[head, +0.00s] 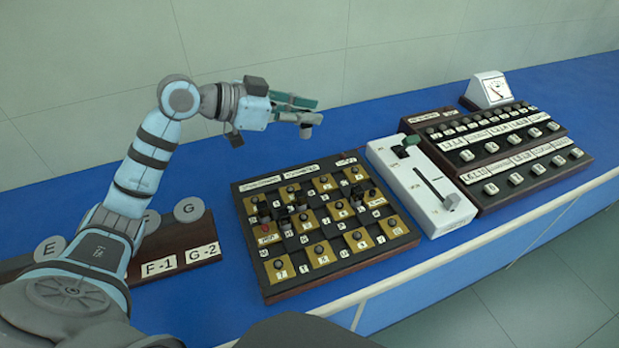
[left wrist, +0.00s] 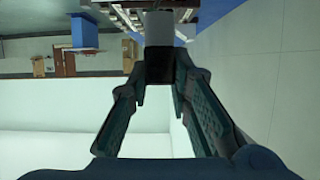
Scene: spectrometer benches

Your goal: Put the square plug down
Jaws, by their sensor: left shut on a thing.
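My left gripper (head: 304,111) reaches in from the left and is held level above the back of the blue bench, behind the checkered board. It is shut on a small block, the square plug (head: 308,119), at its fingertips. In the left wrist view the plug (left wrist: 160,29) shows as a light grey end with a dark part between the two fingertips of the gripper (left wrist: 159,75). The plug is in the air, apart from the bench and the board. My right gripper is not in view.
The checkered board (head: 243,186) with several knobs and dark plugs lies on the blue bench (head: 350,118). Right of it stand a white lever box (head: 408,197), a dark labelled panel (head: 470,190) and a meter (head: 491,90). A brown rack (head: 205,229) with lettered discs is at left.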

